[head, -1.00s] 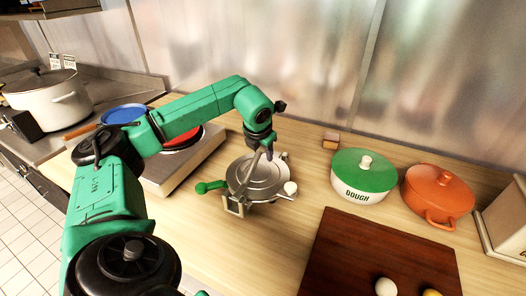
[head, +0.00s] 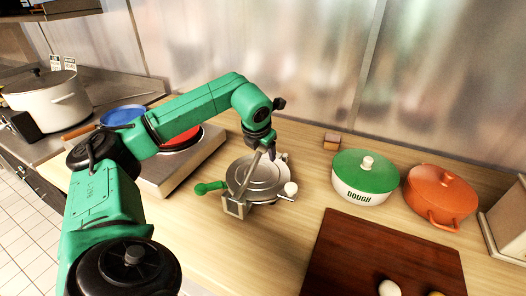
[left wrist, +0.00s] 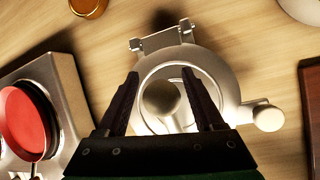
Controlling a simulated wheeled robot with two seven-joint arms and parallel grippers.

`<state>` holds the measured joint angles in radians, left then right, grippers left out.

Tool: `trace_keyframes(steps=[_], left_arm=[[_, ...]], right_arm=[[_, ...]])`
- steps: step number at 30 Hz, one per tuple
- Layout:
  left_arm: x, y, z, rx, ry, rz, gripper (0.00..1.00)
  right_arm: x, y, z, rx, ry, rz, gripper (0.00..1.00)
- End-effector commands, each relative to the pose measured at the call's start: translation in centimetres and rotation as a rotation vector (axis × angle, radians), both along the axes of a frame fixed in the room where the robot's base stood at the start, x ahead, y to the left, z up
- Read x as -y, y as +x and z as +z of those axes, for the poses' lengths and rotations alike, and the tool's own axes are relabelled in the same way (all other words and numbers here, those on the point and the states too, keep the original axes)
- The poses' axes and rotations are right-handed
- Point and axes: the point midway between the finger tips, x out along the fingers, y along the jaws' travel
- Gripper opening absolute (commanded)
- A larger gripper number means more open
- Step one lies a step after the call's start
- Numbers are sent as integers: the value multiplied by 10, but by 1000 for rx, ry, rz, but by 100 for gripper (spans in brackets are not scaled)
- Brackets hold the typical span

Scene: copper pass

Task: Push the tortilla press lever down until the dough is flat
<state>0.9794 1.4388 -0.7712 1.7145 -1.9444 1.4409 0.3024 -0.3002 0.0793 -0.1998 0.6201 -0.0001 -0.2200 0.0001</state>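The round metal tortilla press (head: 262,178) stands on the wooden counter, a white knob (head: 290,189) at its right. Its grey lever (head: 247,179) rises steeply from a bracket at the near side toward my left gripper (head: 268,148). In the left wrist view the two dark fingers (left wrist: 164,92) are apart, and the lever's round end (left wrist: 160,98) shows between them with gaps at its sides. The press plate (left wrist: 223,78) lies below. I cannot see dough inside the press. My right gripper is out of view.
A burner with a red pan (head: 182,139) stands further left. A green-lidded dough bowl (head: 364,178), an orange pot (head: 440,195) and a dark board (head: 370,257) are at the right.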

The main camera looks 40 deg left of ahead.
Motion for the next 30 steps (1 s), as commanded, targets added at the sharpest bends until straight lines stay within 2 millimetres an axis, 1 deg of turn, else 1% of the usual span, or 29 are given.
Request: trace_keyframes(steps=[9, 11, 13, 14, 17, 21, 24, 27, 30], left_arm=[[0, 0, 0, -2, -1, 0, 75], [1, -1, 3, -1, -1, 0, 75], [3, -5, 11, 1, -1, -1, 75], [4, -7, 15, 0, -1, 0, 75], [11, -17, 39, 5, -1, -2, 75], [21, -35, 78, 5, 0, -2, 75], [28, -45, 104, 4, -2, -3, 75], [32, -53, 121, 3, -2, -3, 75], [34, -57, 128, -1, -1, 0, 75]], right_arm=[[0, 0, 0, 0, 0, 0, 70], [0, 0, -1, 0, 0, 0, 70], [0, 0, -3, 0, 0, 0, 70], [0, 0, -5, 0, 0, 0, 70], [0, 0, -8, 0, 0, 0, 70], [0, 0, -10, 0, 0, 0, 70], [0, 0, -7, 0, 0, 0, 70], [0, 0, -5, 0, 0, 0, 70], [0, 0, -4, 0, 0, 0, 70]])
